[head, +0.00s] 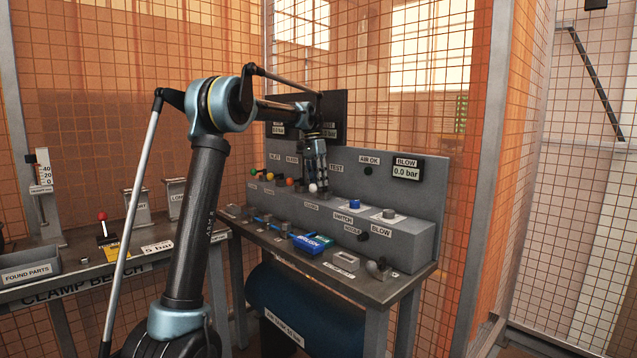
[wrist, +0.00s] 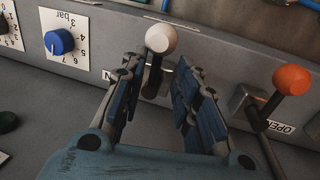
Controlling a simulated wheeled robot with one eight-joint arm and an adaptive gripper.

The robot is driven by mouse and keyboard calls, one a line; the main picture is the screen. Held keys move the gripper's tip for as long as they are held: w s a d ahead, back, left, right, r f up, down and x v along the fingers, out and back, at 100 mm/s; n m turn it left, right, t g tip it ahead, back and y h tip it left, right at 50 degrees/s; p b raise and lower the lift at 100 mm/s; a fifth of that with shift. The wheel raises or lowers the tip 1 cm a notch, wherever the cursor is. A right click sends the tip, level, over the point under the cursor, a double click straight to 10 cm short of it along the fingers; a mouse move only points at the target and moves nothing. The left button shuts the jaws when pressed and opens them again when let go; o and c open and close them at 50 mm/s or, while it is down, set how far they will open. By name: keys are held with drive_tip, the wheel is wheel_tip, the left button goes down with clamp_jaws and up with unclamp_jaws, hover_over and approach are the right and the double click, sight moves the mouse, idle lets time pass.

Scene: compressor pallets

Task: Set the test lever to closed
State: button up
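The test lever is taken to be the white-knobbed lever (head: 313,188), on the grey panel near the TEST label. In the wrist view its white ball (wrist: 161,39) tops a short dark stem. My gripper (head: 317,184) reaches down over this lever. In the wrist view my gripper (wrist: 158,70) is open, with one finger on each side of the stem. Gaps seem to show between the stem and both fingers. I cannot tell the lever's set position.
An orange-knobbed lever (wrist: 292,80), with an OPEN label, stands close beside my right finger in the wrist view. A blue dial (wrist: 59,42) is at the left. A blue box (head: 312,242) lies on the bench. Mesh fencing (head: 400,90) stands behind.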

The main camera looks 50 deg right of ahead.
drive_tip(key=shift+s+a, duration=0.15)
idle(0.3)
drive_tip(key=shift+r, duration=0.1)
wheel_tip(320, 180, up, 12)
drive_tip(key=w, duration=0.2)
drive_tip(key=shift+w+f, duration=0.2)
drive_tip(key=shift+w, duration=0.05)
idle(0.5)
